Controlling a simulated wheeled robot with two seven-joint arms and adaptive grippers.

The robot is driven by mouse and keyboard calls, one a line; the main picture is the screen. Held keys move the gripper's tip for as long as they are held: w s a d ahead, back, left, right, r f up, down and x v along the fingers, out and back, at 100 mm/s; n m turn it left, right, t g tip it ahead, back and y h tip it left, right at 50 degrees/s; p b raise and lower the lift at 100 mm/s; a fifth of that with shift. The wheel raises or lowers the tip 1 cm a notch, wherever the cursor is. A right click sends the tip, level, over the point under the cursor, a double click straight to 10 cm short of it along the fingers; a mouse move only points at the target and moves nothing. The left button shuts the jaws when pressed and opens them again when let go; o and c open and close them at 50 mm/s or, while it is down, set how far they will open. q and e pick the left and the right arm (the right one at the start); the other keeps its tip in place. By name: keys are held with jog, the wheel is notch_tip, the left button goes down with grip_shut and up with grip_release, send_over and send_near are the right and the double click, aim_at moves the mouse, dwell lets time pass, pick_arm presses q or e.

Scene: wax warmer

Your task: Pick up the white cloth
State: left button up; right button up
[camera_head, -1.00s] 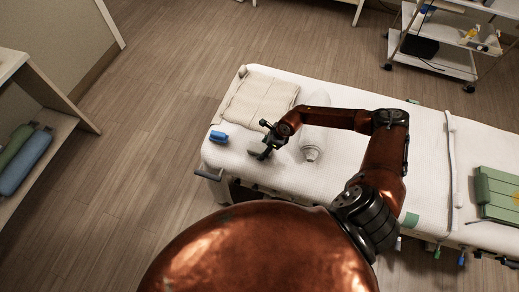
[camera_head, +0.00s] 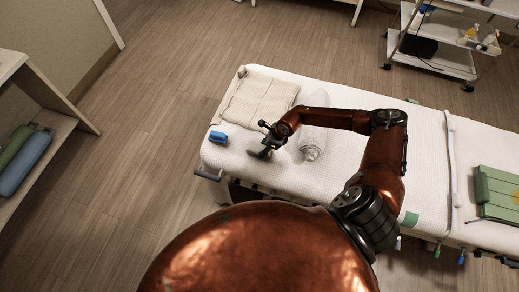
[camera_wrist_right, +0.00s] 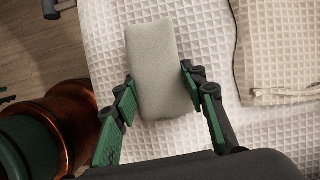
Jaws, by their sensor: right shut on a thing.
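A small pale grey-white block-shaped cloth (camera_wrist_right: 160,60) shows in the right wrist view between the green-padded fingers of my right gripper (camera_wrist_right: 158,92). The fingers are shut on its two sides near its lower end. In the head view this cloth (camera_head: 259,153) is at the near left part of the bed, under my right gripper (camera_head: 267,142). I cannot tell whether it is clear of the bed surface. My left gripper is not in view.
A trolley (camera_head: 432,62) stands at the back right, and a shelf (camera_head: 50,135) at the left.

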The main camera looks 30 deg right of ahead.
aim_at(260, 148)
jog(key=shift+r, duration=0.55)
notch_tip(260, 148, up, 2)
jog(key=shift+s+d+r, duration=0.1)
jog(key=shift+s+r, duration=0.05)
jog(key=shift+r, duration=0.1)
jog(key=s+r, duration=0.9)
jog(key=s, duration=0.4)
jog(key=shift+s+d+r+p, duration=0.2)
jog(key=shift+s+d+p, duration=0.05)
jog(key=shift+s+p, duration=0.1)
jog(key=o, duration=0.5)
jog(key=c, duration=0.4)
